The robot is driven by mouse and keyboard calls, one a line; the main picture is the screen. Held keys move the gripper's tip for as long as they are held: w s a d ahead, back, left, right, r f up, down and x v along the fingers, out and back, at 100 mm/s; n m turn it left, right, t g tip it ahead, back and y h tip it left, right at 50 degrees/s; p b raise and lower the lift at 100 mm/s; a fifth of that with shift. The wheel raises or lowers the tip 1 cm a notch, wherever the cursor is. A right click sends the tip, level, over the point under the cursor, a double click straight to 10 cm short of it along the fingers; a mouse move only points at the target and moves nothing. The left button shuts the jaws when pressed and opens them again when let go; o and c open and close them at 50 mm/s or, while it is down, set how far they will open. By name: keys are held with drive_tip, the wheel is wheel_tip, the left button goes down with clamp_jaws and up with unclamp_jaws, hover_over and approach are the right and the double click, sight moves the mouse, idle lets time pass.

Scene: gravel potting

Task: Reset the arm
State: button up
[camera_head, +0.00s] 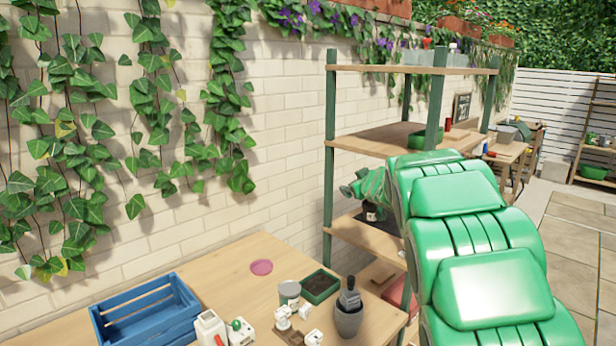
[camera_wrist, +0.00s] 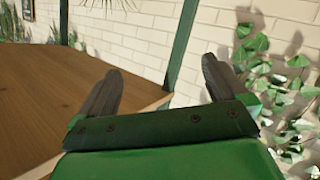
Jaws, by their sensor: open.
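My gripper (camera_wrist: 161,68) is open in the wrist view, with its two dark fingers wide apart and nothing between them. Behind the fingers are a pale brick wall and a green post. A wooden board lies to the left of the left finger. In the head view my green arm reaches up from the lower right in front of a shelf rack (camera_head: 330,150). The arm hides part of the rack, and I cannot clearly make out the fingers there.
A wooden table (camera_head: 225,275) holds a blue crate (camera_head: 150,310), a grey pot with a tool (camera_head: 349,318), a green tray (camera_head: 320,286), a tin (camera_head: 289,292), a pink saucer (camera_head: 261,267) and a white bottle (camera_head: 210,328). Ivy (camera_head: 160,110) hangs on the wall. Paving is open at right.

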drive_tip(key=s+d+r+m+g+h, duration=0.1)
drive_tip(key=s+d+m+g+h, duration=0.2)
drive_tip(key=s, duration=0.7)
drive_tip(key=s+d+r+m+h, duration=0.1)
drive_tip(key=s+d+m, duration=0.2)
drive_tip(key=s+d, duration=0.45)
drive_tip(key=s+d+r+m+g+h, duration=0.1)
drive_tip(key=s+d+m+g+h, duration=0.15)
drive_tip(key=s, duration=0.85)
drive_tip(key=s+a+f+g+y, duration=0.1)
drive_tip(key=s+a+f+g, duration=0.2)
drive_tip(key=s, duration=1)
drive_tip(key=s+a+f+n+g+y, duration=0.1)
drive_tip(key=s+a+f+g, duration=0.2)
drive_tip(key=s, duration=1)
drive_tip(key=s+a+f+g+y, duration=0.2)
drive_tip(key=s+a+f+g, duration=0.2)
drive_tip(key=s+a+f, duration=0.3)
drive_tip(key=s+f, duration=0.1)
drive_tip(key=s, duration=0.4)
drive_tip(key=shift+s+a, duration=0.2)
drive_tip(key=shift+s, duration=0.2)
